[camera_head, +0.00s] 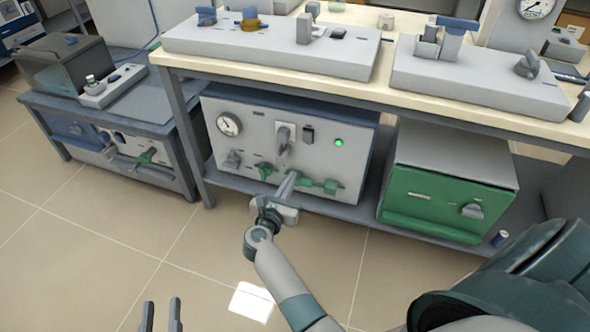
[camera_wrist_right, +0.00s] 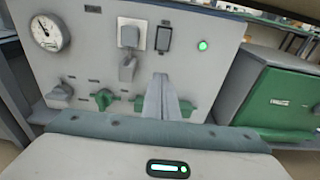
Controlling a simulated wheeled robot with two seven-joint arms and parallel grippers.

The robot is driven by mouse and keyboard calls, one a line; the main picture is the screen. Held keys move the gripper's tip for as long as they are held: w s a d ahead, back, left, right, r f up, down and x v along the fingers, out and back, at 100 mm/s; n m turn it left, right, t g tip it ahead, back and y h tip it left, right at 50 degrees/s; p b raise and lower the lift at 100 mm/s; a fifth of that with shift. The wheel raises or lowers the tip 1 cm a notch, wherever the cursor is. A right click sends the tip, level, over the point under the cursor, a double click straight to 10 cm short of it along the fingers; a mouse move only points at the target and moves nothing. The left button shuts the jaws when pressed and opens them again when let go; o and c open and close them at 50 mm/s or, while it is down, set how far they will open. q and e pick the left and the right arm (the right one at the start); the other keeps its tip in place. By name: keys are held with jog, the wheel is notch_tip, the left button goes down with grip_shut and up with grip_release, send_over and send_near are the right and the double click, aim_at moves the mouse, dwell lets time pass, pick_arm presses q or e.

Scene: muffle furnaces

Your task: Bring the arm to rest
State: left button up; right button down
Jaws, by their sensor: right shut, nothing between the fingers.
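My right arm reaches forward from the bottom of the head view. Its gripper (camera_head: 288,180) is shut and empty, in front of the lower panel of a grey furnace unit (camera_head: 250,160). In the right wrist view the closed fingers (camera_wrist_right: 161,84) point at the panel between a switch and a green valve handle. I cannot tell whether the tips touch the panel. My left gripper (camera_head: 161,312) shows at the bottom left edge of the head view, with its two fingers apart and nothing between them.
The unit has a gauge (camera_head: 229,123), a lit green lamp (camera_head: 339,142) and green valve handles (camera_head: 312,183). A green-fronted furnace (camera_head: 447,195) stands to the right on the same shelf. A workbench top (camera_head: 420,95) overhangs both. The tiled floor (camera_head: 120,240) at left is clear.

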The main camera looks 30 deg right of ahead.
jog(key=shift+s+a+f, duration=0.1)
jog(key=shift+s+a, duration=0.25)
dwell(0.4)
